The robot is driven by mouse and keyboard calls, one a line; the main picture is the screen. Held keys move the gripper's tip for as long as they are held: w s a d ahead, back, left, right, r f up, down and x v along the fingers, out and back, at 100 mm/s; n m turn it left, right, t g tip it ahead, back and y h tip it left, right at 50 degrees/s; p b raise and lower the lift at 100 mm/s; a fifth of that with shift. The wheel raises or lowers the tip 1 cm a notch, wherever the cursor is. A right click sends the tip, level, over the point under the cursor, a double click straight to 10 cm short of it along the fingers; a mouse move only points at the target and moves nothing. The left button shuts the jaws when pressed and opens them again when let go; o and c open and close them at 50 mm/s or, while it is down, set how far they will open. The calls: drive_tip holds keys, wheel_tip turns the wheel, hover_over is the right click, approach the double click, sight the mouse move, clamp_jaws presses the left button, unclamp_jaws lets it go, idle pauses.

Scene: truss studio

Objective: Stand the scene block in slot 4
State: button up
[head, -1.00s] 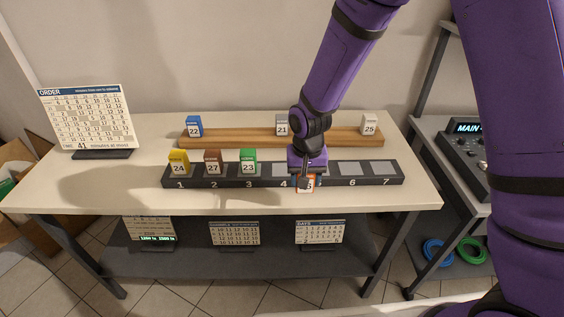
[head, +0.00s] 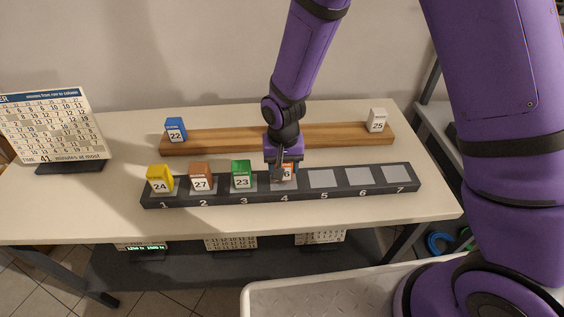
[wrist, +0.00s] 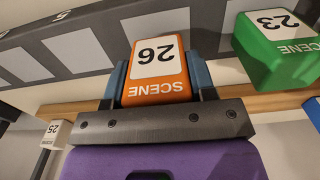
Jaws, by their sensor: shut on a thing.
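An orange scene block numbered 26 (head: 288,173) is in my gripper (head: 281,171), partly hidden by it in the head view. In the wrist view the orange block (wrist: 157,66) sits between the two fingers of my gripper (wrist: 158,84), which are shut on its sides. The block is at slot 4 of the dark numbered rack (head: 303,194), with part of the slot's pale pad showing below it. I cannot tell whether it touches the pad. Yellow 24 (head: 160,180), brown 27 (head: 201,177) and green 23 (head: 241,175) stand in slots 1 to 3.
Slots 5, 6 and 7 are empty. Behind the rack, a wooden strip (head: 220,139) holds blue block 22 (head: 175,130) and white block 25 (head: 377,120). An order board (head: 52,127) stands at the left. My arm hides part of the strip.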

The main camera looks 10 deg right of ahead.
drive_tip(key=shift+s+f, duration=0.1)
drive_tip(key=shift+f, duration=0.8)
drive_tip(key=shift+f, duration=0.1)
drive_tip(key=o, duration=0.9)
drive_tip(key=shift+o, duration=0.2)
